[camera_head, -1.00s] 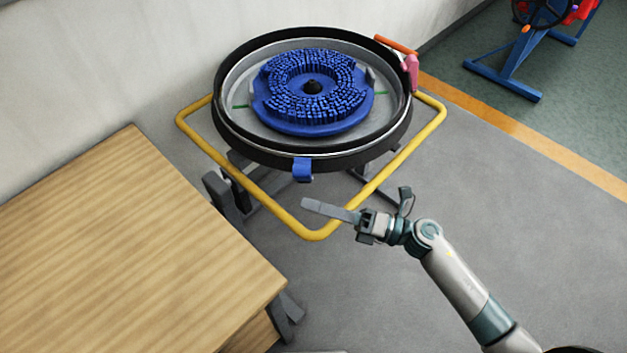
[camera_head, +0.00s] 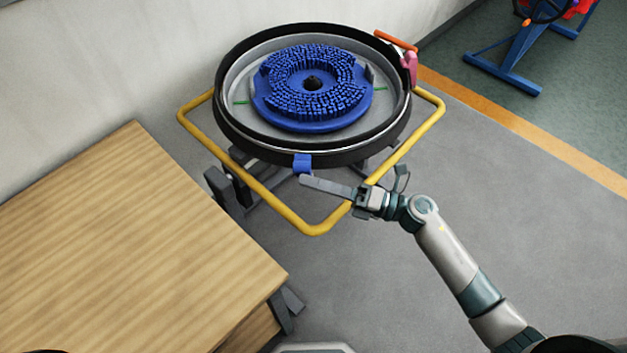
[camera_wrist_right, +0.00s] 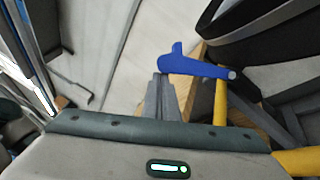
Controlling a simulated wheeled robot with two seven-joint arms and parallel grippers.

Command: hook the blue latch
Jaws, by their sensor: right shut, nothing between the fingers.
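The blue latch (camera_head: 303,163) is on the front rim of the round black tank (camera_head: 225,137). In the right wrist view the blue latch (camera_wrist_right: 195,66) shows as a lever with a short upright tab, just beyond the fingertips. My right gripper (camera_head: 303,181) is shut and empty, its long grey fingers pointing left just below the latch. In the wrist view my right gripper (camera_wrist_right: 160,82) has its tips close to the latch; I cannot tell whether they touch it. My left gripper is not in view.
A yellow tube frame (camera_head: 268,206) surrounds the tank, passing under my right gripper. A wooden table (camera_head: 130,250) fills the left. Inside the tank lies a blue brush disc (camera_head: 312,125). A pink and orange handle (camera_head: 408,66) sits at the rim's right.

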